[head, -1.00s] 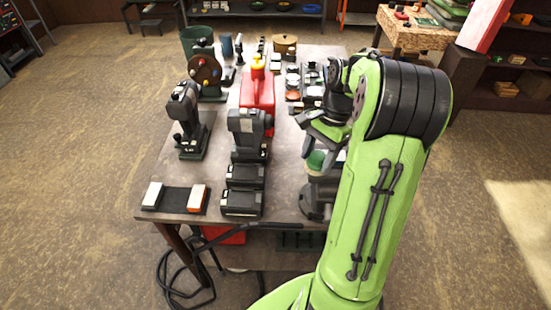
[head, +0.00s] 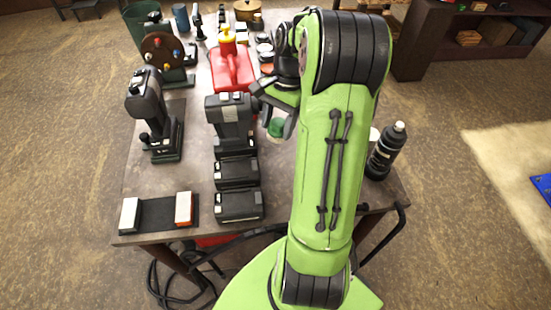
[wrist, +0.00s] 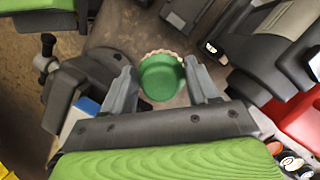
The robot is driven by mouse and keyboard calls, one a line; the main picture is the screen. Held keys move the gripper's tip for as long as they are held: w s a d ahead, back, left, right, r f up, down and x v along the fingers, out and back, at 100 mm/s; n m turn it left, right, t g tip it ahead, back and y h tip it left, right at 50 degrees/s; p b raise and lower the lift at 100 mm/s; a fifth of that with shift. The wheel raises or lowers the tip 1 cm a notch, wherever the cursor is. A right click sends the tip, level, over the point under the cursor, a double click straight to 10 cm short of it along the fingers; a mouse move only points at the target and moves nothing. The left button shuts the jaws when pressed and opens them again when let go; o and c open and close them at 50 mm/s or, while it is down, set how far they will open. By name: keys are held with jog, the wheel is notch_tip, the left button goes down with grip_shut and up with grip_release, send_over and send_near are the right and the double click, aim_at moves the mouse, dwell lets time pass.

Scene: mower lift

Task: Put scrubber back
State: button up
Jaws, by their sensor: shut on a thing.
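The scrubber has a round green top and a pale scalloped bristle edge. It shows in the head view (head: 275,128) and in the wrist view (wrist: 161,80). My gripper (head: 277,116) is shut on it, with one grey finger on each side in the wrist view. In the head view the scrubber hangs over the workbench (head: 185,90), just right of the black battery tools. My arm hides part of the bench to its right, and I cannot tell how high the scrubber is.
A row of black battery units (head: 238,205) stands left of my gripper. A red can (head: 232,70) stands behind. A black bottle (head: 386,150) is at the right edge. A black holder with white and orange blocks (head: 158,213) lies front left. Bare bench shows around (head: 190,165).

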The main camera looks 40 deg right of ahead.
jog(key=shift+w+f, duration=0.2)
jog(key=shift+f, duration=0.25)
notch_tip(320, 180, down, 14)
jog(key=b, duration=0.2)
jog(key=shift+b, duration=0.3)
jog(key=d, duration=0.1)
jog(key=w, duration=0.1)
jog(key=w+d, duration=0.1)
jog(key=shift+d+r+p, duration=0.25)
jog(key=shift+d+p, duration=0.05)
jog(key=shift+p, duration=0.05)
jog(key=shift+w+d+f, duration=0.2)
jog(key=shift+d+f, duration=0.15)
jog(key=shift+f, duration=0.3)
jog(key=shift+a, duration=0.1)
jog(key=o, duration=1.1)
jog(key=shift+f, duration=0.15)
